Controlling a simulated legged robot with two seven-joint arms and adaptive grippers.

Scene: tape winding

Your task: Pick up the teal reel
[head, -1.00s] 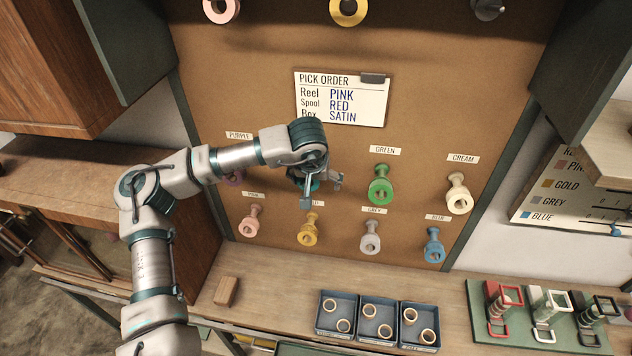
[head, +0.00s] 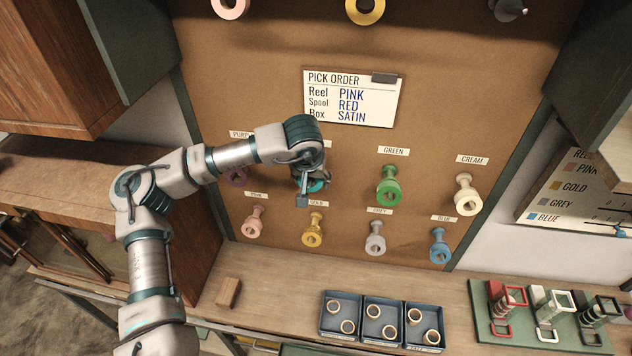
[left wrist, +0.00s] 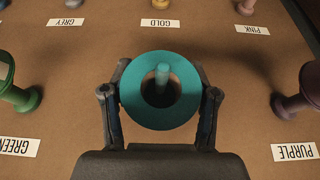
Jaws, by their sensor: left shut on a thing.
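The teal reel (left wrist: 133,108) is a thick ring around a teal peg (left wrist: 162,74) on the brown board. My left gripper (left wrist: 160,94) has a finger on each side of the reel and is shut on it. In the head view my left gripper (head: 311,184) is at the board between the purple and green reels. It hides most of the teal reel (head: 317,186) and its label there. My right gripper is not in view.
Close by hang the purple reel (head: 236,177), green reel (head: 389,187), gold reel (head: 312,238) and pink reel (head: 253,226). A pick order card (head: 352,98) is above. Blue trays (head: 383,318) with rings stand on the bench below.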

